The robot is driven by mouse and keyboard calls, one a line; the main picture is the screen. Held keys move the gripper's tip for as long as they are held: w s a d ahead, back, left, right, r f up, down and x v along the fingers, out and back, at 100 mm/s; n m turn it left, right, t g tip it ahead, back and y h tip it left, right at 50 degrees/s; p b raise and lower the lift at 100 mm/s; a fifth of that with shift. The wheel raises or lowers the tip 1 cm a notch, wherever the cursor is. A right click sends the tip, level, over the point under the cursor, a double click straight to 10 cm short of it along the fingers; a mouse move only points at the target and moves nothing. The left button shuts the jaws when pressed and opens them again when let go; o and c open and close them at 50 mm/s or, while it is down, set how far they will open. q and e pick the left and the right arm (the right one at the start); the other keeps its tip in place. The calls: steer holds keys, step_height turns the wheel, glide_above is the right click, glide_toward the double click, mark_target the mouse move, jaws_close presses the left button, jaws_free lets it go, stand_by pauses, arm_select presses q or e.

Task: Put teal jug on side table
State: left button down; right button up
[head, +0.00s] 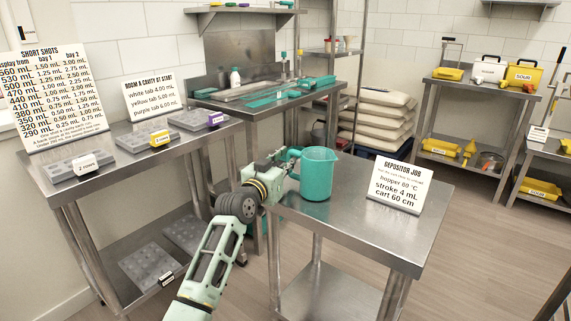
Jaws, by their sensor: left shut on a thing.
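The teal jug (317,175) is upright at the left part of the steel side table (350,215), with its handle facing left. It appears to rest on the tabletop, though I cannot tell whether its base fully touches. My left gripper (285,158) reaches in from the lower left and is shut on the jug's handle. The fingers partly hide the handle. My right gripper is not in view.
A "Depositor job" sign (397,188) stands on the right of the same table. Bare tabletop lies between jug and sign. A bench with mold trays (150,138) is at left, a sink counter (265,105) behind, and stacked sacks (380,115) farther back.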

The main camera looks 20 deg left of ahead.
arm_select(q)
steer(key=shift+f, duration=0.1)
steer(key=c, duration=2.1)
jaws_free()
steer(key=o, duration=0.4)
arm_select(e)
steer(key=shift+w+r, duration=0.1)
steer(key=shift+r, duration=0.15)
